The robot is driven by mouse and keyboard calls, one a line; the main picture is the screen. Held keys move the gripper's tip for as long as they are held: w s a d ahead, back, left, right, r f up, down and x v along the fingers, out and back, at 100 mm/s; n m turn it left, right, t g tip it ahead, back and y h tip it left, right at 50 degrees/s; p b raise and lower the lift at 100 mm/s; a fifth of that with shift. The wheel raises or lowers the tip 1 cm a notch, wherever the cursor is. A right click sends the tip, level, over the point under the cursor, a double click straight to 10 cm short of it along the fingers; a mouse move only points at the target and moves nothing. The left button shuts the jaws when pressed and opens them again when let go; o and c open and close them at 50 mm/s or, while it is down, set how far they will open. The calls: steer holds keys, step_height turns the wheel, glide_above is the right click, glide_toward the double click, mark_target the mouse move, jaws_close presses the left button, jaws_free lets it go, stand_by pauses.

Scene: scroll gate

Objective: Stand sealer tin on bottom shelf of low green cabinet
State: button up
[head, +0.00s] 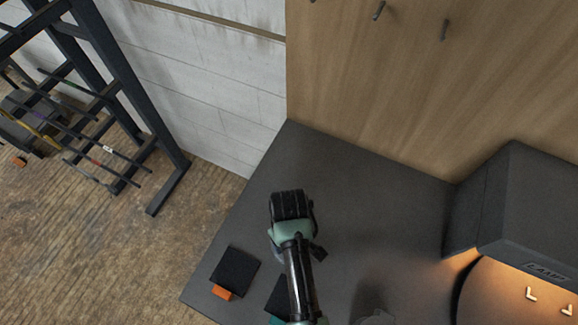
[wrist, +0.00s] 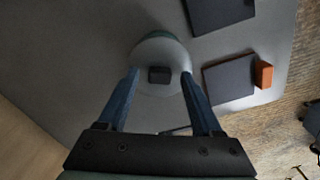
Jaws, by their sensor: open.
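My gripper (head: 291,206) is over the dark worktop in the head view, seen from behind, with its fingertips hidden there. In the wrist view my gripper (wrist: 162,92) has its two blue fingers apart. A pale rounded object (wrist: 172,54) with a dark block on it and a teal edge shows between and beyond the fingertips. It may be the sealer tin, but I read no label and cannot tell whether the fingers touch it. In the head view I cannot pick it out behind my arm. I see no low green cabinet in either view.
The dark worktop (head: 345,195) meets a wooden panel with pegs (head: 430,80). A dark square with an orange tab (head: 236,270) lies near its left edge; another square (head: 279,298) is partly behind my arm. A dark lit box (head: 530,205) marked LAMP stands right. A black rack (head: 120,95) stands left.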

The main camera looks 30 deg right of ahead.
step_height(320, 180, up, 12)
steer(key=shift+b, duration=0.45)
